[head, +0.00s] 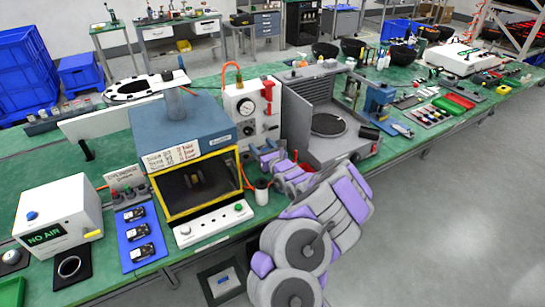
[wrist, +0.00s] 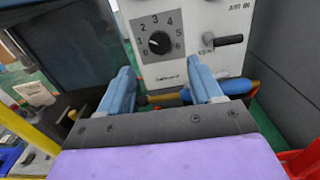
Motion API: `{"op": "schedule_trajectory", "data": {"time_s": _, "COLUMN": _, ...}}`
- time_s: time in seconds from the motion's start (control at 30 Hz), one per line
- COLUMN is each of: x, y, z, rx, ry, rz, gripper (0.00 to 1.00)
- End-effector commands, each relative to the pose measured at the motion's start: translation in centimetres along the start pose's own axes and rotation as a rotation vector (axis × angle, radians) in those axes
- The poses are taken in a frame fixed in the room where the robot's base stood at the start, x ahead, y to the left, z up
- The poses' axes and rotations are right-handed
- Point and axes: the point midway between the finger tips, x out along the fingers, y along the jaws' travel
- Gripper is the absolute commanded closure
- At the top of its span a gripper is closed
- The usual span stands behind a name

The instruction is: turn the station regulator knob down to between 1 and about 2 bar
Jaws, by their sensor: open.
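The station regulator knob (wrist: 158,43) is a round black knob on a white panel (wrist: 190,16), ringed by printed numbers from 0 to 6. The small pointer mark is too blurred to read a setting. In the head view the white panel (head: 232,97) stands between the blue-topped box and the grey open chamber. My gripper (wrist: 162,90) is open, with its two blue fingers apart below the knob and not touching it. Nothing is between the fingertips. In the head view my gripper (head: 274,166) is in front of the panel's lower part.
A black lever (wrist: 223,42) sticks out right of the knob. A yellow-framed chamber (head: 195,185) is close on the left and a grey chamber (head: 300,95) on the right. A white cup (head: 261,192) stands below my gripper. A red handle (head: 268,92) is on the panel.

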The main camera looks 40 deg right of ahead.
Motion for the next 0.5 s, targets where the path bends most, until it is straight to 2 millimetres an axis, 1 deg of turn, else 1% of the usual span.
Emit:
{"op": "schedule_trajectory", "data": {"time_s": 0.03, "x": -0.8, "y": -0.3, "z": 0.1, "rx": 0.003, "ry": 0.002, "rz": -0.004, "gripper": 0.35}}
{"op": "schedule_trajectory", "data": {"time_s": 0.3, "x": -4.2, "y": -0.3, "z": 0.0, "rx": 0.003, "ry": 0.003, "rz": -0.005, "gripper": 0.35}}
{"op": "schedule_trajectory", "data": {"time_s": 0.5, "x": -6.5, "y": -0.3, "z": -0.1, "rx": 0.001, "ry": 0.003, "rz": -0.005, "gripper": 0.35}}
